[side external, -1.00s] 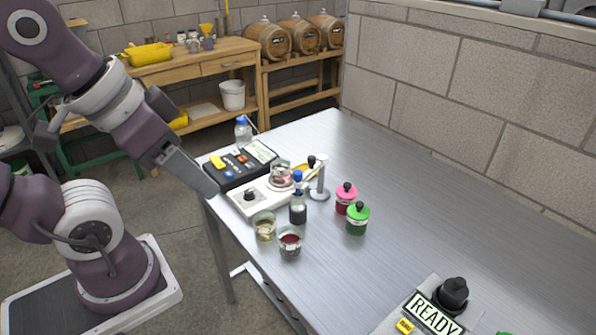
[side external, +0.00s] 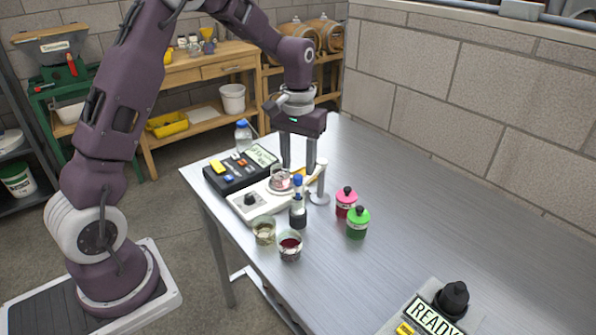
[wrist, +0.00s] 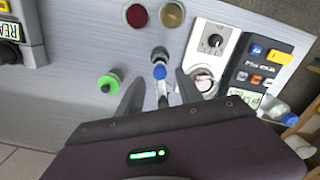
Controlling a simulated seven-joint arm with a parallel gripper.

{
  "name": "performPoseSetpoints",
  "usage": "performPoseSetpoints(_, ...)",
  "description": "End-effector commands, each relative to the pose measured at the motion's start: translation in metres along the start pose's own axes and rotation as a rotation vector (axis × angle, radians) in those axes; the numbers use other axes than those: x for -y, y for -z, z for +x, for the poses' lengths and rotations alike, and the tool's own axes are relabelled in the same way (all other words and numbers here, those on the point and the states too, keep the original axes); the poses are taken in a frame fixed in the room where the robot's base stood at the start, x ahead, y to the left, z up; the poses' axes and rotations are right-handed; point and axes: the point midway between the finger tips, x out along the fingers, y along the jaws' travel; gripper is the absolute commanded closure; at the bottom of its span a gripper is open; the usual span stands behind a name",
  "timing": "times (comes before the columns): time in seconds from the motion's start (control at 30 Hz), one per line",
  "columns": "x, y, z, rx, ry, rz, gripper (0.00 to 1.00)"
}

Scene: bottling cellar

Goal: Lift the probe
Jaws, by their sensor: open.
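The probe (side external: 298,182) has a blue top and stands upright in a dark bottle (side external: 298,215) on the steel table. The probe's blue top also shows in the wrist view (wrist: 160,72). My gripper (side external: 298,171) is open, fingers pointing down, above and seemingly slightly behind the probe in the side view. In the wrist view my gripper (wrist: 159,78) has one finger on each side of the blue top, with gaps. No contact is visible, and the exact height between them is hard to tell.
Close by are a metal stand (side external: 320,192), a white stirrer (side external: 243,203) with a glass vessel (side external: 279,181), two beakers (side external: 264,230) (side external: 290,246), pink (side external: 345,203) and green (side external: 357,222) jars, and a black meter (side external: 230,177).

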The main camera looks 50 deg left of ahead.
Motion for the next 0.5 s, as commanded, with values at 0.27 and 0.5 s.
performPoseSetpoints(0.27, 0.000, -0.001, 0.031, 0.000, 0.000, 0.000, 0.57)
performPoseSetpoints(0.5, 0.000, 0.000, 0.031, -0.001, 0.000, 0.001, 0.65)
